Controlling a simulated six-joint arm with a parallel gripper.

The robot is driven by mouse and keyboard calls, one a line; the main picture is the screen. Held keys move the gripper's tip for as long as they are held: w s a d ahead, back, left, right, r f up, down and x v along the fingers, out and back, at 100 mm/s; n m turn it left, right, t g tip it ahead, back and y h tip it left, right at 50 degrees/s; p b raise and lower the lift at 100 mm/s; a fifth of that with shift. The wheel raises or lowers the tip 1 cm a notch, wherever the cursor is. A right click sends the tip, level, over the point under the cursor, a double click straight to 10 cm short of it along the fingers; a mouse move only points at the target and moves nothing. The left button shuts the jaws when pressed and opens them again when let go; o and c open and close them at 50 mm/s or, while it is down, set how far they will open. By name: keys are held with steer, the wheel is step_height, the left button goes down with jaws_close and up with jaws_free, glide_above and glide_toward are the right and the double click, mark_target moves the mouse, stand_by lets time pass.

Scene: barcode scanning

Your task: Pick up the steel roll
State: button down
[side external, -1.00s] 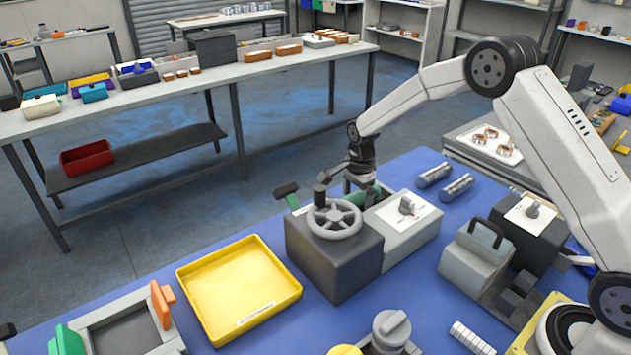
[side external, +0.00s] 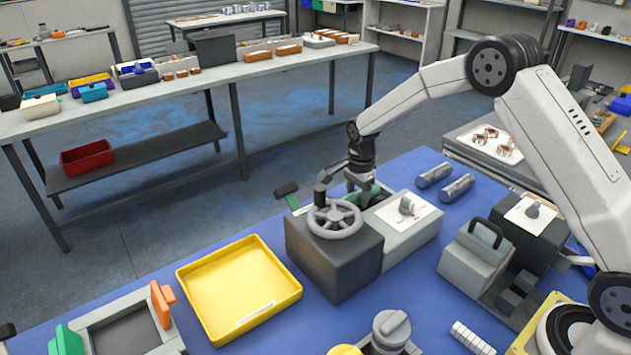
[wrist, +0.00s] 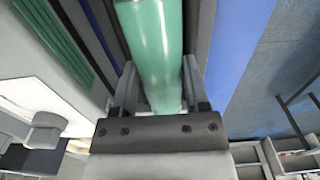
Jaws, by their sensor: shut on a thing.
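Two shiny grey metal cylinders, which look like steel rolls (side external: 434,175) (side external: 457,187), lie side by side on the blue tabletop, right of and behind the grey box with a handwheel. My gripper (side external: 362,190) is low behind that box, left of the cylinders and apart from them. In the wrist view, my gripper (wrist: 155,92) has its two fingers on either side of a smooth green cylinder (wrist: 152,45) and is shut on it. The green piece also shows in the side view (side external: 368,194), partly hidden by the handwheel and box.
The dark grey box with a handwheel (side external: 334,255) stands in front of my gripper. A light grey block (side external: 405,240) with a white plate adjoins it. A yellow tray (side external: 230,318) lies at left. A grey carrier with a black handle (side external: 470,265) stands at right.

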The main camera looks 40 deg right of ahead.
steer(key=shift+r, duration=0.7)
steer(key=s+a+r, duration=0.1)
steer(key=s+r, duration=1)
steer(key=s, duration=0.3)
steer(key=shift+r, duration=0.15)
